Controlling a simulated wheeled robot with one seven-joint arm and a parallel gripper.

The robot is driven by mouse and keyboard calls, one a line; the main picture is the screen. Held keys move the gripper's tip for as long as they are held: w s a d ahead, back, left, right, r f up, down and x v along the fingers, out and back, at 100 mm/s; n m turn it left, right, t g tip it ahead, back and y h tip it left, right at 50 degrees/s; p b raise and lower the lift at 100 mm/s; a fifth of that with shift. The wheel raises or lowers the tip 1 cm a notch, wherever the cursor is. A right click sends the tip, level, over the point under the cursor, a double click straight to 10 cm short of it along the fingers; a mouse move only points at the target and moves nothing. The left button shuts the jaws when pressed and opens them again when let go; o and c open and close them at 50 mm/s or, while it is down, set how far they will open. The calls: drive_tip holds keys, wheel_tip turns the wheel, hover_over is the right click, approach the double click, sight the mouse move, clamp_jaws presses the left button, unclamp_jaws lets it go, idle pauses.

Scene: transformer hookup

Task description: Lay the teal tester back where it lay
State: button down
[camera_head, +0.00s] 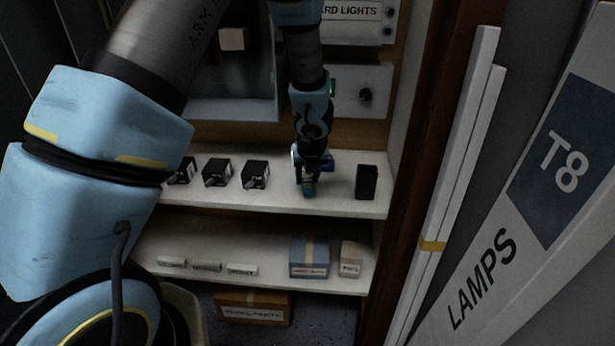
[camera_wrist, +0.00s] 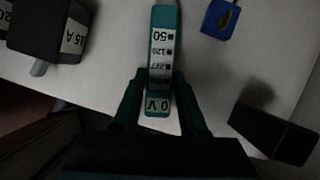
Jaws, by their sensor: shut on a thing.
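The teal tester (camera_wrist: 165,22) is between the two fingers of my gripper (camera_wrist: 160,80) in the wrist view. It shows a white label with printed numbers, and its "0 V" end points toward my palm. In the head view my gripper (camera_head: 309,178) is low over the upper shelf (camera_head: 285,203), with a bit of the teal tester (camera_head: 309,191) showing below it. I cannot tell whether the tester touches the shelf. My gripper is shut on it.
A small blue object (camera_wrist: 220,18) lies beyond the tester. A black open holder (camera_head: 367,183) stands right of my gripper; black boxes (camera_head: 255,175) stand left. The lower shelf (camera_head: 290,282) holds small cartons, including a blue box (camera_head: 309,257). Tall white lamp cartons (camera_head: 440,190) lean at right.

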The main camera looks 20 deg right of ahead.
drive_tip(key=shift+f+b, duration=0.35)
drive_tip(key=shift+f, duration=0.1)
drive_tip(key=shift+c, duration=1.8)
unclamp_jaws()
drive_tip(key=shift+r, duration=0.1)
drive_tip(key=p+v, duration=0.3)
drive_tip(key=v, duration=0.8)
drive_tip(key=w+a+r+n+g+y, duration=0.1)
drive_tip(key=w+a+r+n+y, duration=0.15)
drive_tip(key=a+n, duration=1.3)
drive_tip(key=s+a+r+n+g, duration=0.1)
drive_tip(key=s+a+r+n, duration=0.1)
drive_tip(key=a+n, duration=0.6)
drive_tip(key=s+a+r+n+h, duration=0.1)
drive_tip(key=s+a+n, duration=0.3)
drive_tip(key=a+n, duration=0.5)
drive_tip(key=r+n, duration=0.1)
drive_tip(key=n, duration=0.4)
drive_tip(key=shift+s+g, duration=0.35)
drive_tip(key=shift+g, duration=0.05)
